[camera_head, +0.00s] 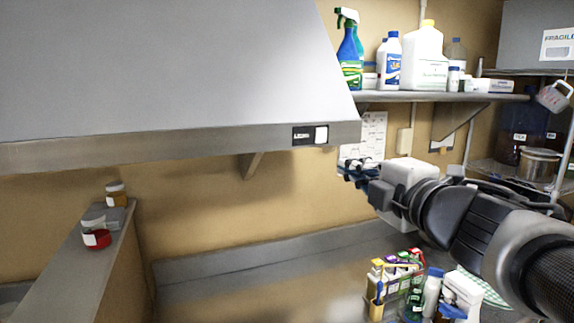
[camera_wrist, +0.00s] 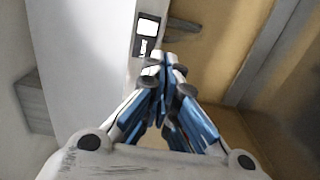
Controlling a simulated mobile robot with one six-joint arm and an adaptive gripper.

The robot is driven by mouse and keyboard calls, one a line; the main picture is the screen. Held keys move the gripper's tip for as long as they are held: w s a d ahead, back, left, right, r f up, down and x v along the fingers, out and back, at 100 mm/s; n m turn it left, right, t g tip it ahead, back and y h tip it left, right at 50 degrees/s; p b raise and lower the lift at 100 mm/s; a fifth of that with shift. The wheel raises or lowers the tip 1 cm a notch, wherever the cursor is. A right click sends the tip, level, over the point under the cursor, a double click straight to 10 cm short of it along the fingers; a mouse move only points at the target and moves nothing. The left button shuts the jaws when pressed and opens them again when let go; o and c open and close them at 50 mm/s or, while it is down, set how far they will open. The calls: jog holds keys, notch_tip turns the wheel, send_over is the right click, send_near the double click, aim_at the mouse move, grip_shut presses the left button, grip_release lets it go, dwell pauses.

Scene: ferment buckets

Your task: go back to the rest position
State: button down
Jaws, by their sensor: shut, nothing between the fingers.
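My gripper (camera_head: 355,170) is at the end of my arm, which reaches in from the right in the head view. It is raised in front of the back wall, below the wall shelf and above the counter. In the wrist view my gripper (camera_wrist: 162,65) has its blue and grey fingers together at the tips, with nothing between them. My gripper touches nothing that I can see.
The grey hood (camera_head: 180,70) fills the upper left. A wall shelf (camera_head: 440,97) holds a spray bottle and several containers. Small bottles (camera_head: 433,292) stand on the counter below my arm. Two jars (camera_head: 96,232) (camera_head: 117,193) sit on a left ledge. The counter's middle is clear.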

jog(key=s+d+f+m+g+h+b, duration=0.25)
jog(key=s+d+f+m+h, duration=0.2)
jog(key=f+m, duration=0.35)
jog(key=s+d+f+m+g+h+b, duration=0.25)
jog(key=s+d+f+m+h, duration=0.2)
jog(key=f+m, duration=0.35)
jog(key=s+a+f+m+g+y+b, duration=0.1)
jog(key=s+a+f+m+g, duration=0.1)
jog(key=s+f, duration=0.7)
jog(key=s+a+f+m+g+y+b, duration=0.2)
jog(key=s+a+f+g, duration=0.3)
jog(key=f, duration=0.7)
jog(key=s+a+m, duration=0.1)
jog(key=s+a, duration=0.1)
jog(key=s, duration=0.2)
jog(key=shift+s+m, duration=0.2)
jog(key=shift+m, duration=0.1)
